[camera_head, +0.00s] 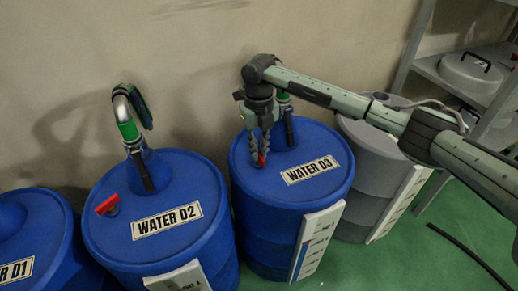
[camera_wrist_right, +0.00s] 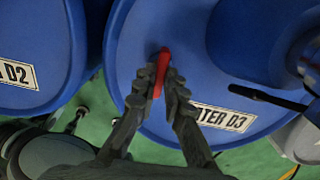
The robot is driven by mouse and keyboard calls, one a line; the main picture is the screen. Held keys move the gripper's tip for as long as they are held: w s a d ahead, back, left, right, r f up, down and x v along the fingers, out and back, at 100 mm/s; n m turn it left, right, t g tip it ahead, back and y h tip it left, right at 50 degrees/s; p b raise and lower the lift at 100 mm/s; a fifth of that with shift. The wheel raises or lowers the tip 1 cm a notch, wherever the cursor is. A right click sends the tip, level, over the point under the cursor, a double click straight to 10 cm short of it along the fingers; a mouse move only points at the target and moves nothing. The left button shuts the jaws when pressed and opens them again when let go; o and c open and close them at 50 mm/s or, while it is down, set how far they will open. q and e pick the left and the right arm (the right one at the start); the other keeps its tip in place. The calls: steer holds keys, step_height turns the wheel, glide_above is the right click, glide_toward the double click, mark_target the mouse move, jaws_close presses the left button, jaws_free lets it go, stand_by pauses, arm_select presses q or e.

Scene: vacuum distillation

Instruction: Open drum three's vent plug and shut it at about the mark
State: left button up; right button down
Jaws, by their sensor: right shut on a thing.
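Drum three is the blue drum (camera_head: 265,192) labelled WATER D3, standing right of centre in the head view. Its red vent plug (camera_head: 260,160) is on the drum top, left of the label. The plug also shows in the wrist view as a red bar (camera_wrist_right: 161,72). My right gripper (camera_head: 264,150) points down at the drum top with its fingers shut on the plug, and it also shows in the wrist view (camera_wrist_right: 162,85). The level scale (camera_head: 318,243) is a white strip on the drum's front; its exact reading is too small to tell. My left gripper is not in view.
The WATER D2 drum (camera_head: 150,225) stands to the left with its own red plug (camera_head: 107,205) and a green-handled pump (camera_head: 127,125). Part of the WATER D1 drum (camera_head: 45,235) is further left. A grey drum (camera_head: 362,165) stands right, near shelves (camera_head: 450,65). A dark hose (camera_head: 468,252) lies on the green floor.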

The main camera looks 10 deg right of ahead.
steer(key=shift+m, duration=0.4)
steer(key=c, duration=1.6)
jaws_free()
steer(key=shift+r, duration=0.1)
step_height(320, 180, up, 12)
